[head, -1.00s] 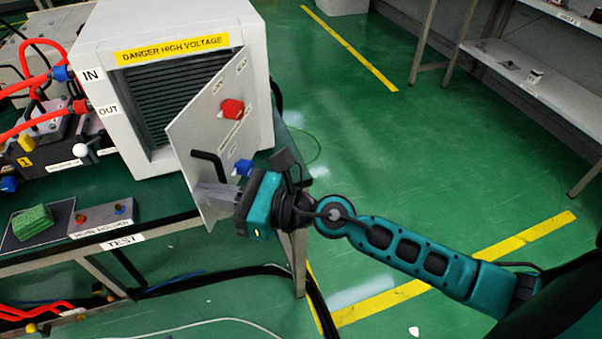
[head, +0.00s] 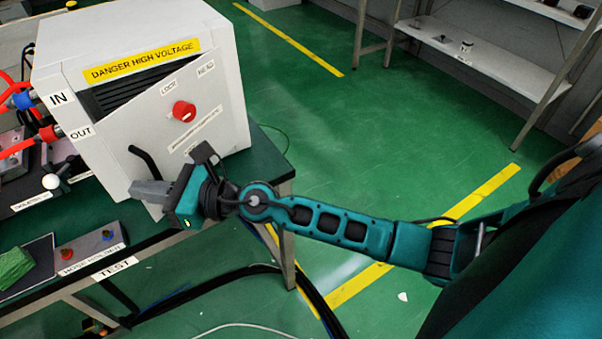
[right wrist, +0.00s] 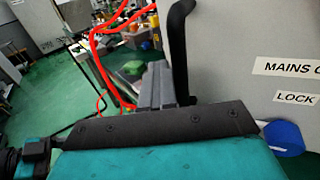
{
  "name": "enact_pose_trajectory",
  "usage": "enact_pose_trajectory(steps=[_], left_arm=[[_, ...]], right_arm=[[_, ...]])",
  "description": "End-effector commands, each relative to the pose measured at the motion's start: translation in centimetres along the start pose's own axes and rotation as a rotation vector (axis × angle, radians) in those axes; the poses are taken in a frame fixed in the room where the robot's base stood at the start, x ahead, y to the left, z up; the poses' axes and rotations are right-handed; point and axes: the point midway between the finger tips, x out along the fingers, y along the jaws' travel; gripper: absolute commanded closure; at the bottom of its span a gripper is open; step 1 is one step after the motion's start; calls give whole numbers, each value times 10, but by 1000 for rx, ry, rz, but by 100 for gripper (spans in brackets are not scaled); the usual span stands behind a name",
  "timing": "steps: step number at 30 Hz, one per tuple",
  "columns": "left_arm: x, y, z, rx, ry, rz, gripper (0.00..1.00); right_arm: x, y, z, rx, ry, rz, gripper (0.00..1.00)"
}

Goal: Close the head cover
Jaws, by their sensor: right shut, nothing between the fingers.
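The head cover (head: 150,120) is the light grey hinged door on the front of the white generator box (head: 228,95). It is mostly swung in but ajar, with a dark slatted gap at its top left. It has a red knob (head: 183,111) and a black bar handle (head: 146,160). My right gripper (head: 150,190) is shut and empty at the door's lower part, beside the handle. In the right wrist view its fingers (right wrist: 158,85) are just left of the handle (right wrist: 180,45) and a blue knob (right wrist: 285,138) shows. I cannot tell whether they touch the door. My left gripper is not in view.
The box stands on a green-topped bench (head: 270,150). A hose holder (head: 90,250), a green block (head: 15,265) and red hoses (head: 18,147) are to the left. Cables hang below the bench. The green floor to the right is open up to a shelf (head: 480,60).

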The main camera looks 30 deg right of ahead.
Motion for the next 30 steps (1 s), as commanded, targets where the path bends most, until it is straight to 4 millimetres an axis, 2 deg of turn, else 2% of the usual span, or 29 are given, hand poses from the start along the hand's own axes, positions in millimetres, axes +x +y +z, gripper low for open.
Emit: enact_pose_trajectory(steps=[9, 15, 21, 30], left_arm=[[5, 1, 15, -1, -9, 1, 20], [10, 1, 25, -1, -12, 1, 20], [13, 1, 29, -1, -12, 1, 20], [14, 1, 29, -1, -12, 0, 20]], right_arm=[[49, -24, -1, -4, -4, 3, 100], [72, -39, -1, -2, -3, 1, 100], [84, -49, 0, -2, -2, -2, 100], [89, -49, 0, -2, -1, 4, 100]])
